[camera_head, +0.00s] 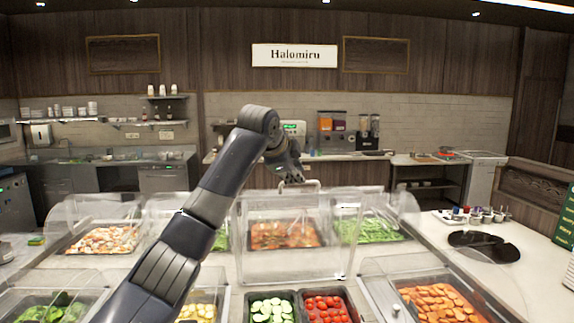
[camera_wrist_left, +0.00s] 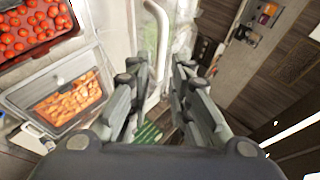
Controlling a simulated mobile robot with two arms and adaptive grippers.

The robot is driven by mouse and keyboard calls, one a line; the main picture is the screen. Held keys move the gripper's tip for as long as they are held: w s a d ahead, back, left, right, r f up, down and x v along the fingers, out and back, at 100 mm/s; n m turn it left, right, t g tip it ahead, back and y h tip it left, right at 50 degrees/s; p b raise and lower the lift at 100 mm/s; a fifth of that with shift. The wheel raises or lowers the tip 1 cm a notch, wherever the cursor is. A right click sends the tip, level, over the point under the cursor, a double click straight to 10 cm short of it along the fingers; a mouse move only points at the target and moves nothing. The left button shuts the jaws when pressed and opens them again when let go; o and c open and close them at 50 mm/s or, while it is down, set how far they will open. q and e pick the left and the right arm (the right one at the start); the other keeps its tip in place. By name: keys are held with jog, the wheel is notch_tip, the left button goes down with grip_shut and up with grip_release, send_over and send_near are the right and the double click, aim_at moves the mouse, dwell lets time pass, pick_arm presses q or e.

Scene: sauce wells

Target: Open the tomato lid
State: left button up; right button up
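The tomatoes (camera_head: 327,308) lie in a dark bin at the front centre, uncovered from above. They also show at the upper left of the left wrist view (camera_wrist_left: 28,28). A clear lid (camera_head: 290,262) stands raised and upright behind the tomato and cucumber bins. Its pale bar handle (camera_head: 312,184) is at the top edge. My left gripper (camera_head: 290,174) is beside the handle, at its left end. In the left wrist view my left gripper (camera_wrist_left: 160,68) has its fingers apart, with the handle (camera_wrist_left: 162,38) just beyond the tips; contact is unclear. My right gripper is out of view.
Cucumber slices (camera_head: 272,308) share the front bay with the tomatoes. Carrots (camera_head: 440,302) sit under a clear cover at right. Other covered bins, one with greens (camera_head: 368,230), stand behind. Small cups (camera_head: 487,214) stand on the right counter.

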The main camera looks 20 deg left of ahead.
pick_arm(q)
jog(key=v, duration=0.6)
dwell(0.4)
